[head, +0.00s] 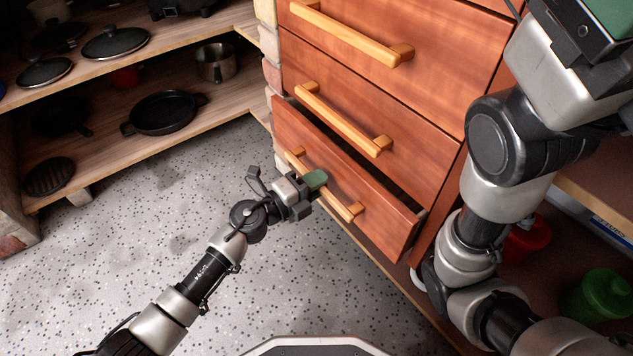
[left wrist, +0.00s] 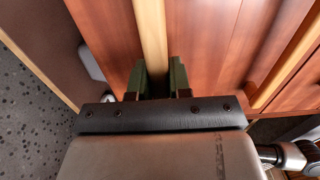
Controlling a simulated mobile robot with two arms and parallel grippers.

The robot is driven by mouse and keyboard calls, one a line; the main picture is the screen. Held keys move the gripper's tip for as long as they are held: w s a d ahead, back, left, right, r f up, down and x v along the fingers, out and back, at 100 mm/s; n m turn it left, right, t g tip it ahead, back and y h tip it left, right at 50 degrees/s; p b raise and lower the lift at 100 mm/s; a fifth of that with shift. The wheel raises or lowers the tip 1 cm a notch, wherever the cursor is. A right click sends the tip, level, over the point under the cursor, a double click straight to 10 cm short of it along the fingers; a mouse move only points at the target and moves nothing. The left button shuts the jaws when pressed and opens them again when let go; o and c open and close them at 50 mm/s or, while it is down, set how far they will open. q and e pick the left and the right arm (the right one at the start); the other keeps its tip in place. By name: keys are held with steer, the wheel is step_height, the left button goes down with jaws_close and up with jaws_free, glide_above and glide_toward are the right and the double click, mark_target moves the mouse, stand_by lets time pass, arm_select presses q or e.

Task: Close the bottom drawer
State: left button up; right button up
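The bottom drawer (head: 352,179) is part-way open, its red-brown wooden front standing out from the cabinet with a dark gap along its top. A pale wooden bar handle (head: 344,208) runs across its front. My left gripper (head: 314,180) is at that handle. In the left wrist view the left gripper's green fingers (left wrist: 158,78) lie on either side of the bar (left wrist: 151,36), with no clear gap beside it. Part of the handle is hidden behind the gripper. My right arm rises at the right of the head view; its end is cut off at the top right corner.
Two closed drawers (head: 408,102) are above. Shelves (head: 205,131) with pans and lids stand at the left. A red item (head: 527,241) and a green container (head: 598,296) sit on a low shelf at the right. The speckled floor (head: 120,250) is clear.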

mark_target(330, 176)
arm_select(q)
jaws_close()
steer(key=shift+x, duration=2)
steer(key=shift+o, duration=1.3)
jaws_free()
steer(key=o, duration=0.4)
steer(key=shift+w+d, duration=0.1)
steer(key=shift+d, duration=0.05)
